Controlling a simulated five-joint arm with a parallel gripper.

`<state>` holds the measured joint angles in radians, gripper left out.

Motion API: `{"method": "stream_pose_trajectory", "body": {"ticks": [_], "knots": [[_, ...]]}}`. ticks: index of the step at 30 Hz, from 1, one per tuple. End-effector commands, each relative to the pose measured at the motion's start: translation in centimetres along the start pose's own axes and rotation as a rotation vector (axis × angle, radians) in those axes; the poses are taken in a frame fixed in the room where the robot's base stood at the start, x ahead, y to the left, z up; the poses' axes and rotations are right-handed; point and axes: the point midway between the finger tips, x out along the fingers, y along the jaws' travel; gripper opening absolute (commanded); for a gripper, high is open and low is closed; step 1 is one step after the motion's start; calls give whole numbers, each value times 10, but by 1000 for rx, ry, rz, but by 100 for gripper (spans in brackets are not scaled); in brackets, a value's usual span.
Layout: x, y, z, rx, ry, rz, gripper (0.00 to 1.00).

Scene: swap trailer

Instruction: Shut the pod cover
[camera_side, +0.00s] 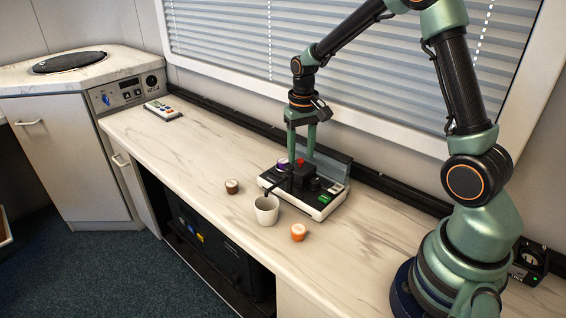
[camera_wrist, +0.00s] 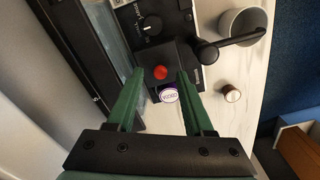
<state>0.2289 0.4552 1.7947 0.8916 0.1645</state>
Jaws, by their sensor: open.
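The black and white coffee machine (camera_side: 326,203) stands on the counter near the wall. A black block (camera_wrist: 178,55) with a red knob (camera_wrist: 160,72) rises from its top. A purple-topped pod (camera_wrist: 168,93) shows beside the block, between my fingers in the wrist view. A grey panel (camera_side: 333,166) stands raised along the machine's back; I cannot tell whether this panel or the black block is the pod cover. My gripper (camera_side: 301,157) points down over the machine, open, with its fingertips either side of the red knob (camera_side: 300,161) as seen from the wrist. Contact is unclear.
A white cup (camera_side: 266,211) stands in front of the machine, under a black arm-like lever (camera_side: 274,186). A brown pod (camera_side: 232,186) and an orange pod (camera_side: 298,232) sit on the counter (camera_side: 190,155). The counter's left part is mostly clear.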

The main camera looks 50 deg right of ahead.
Motion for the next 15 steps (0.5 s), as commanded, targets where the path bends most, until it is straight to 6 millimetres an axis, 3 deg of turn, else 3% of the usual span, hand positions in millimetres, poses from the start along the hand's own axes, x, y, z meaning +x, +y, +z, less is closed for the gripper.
{"method": "stream_pose_trajectory", "body": {"ticks": [11, 12, 15], "knots": [[8, 0, 0, 0, 0, 0, 52], [8, 0, 0, 0, 0, 0, 48], [8, 0, 0, 0, 0, 0, 10]]}}
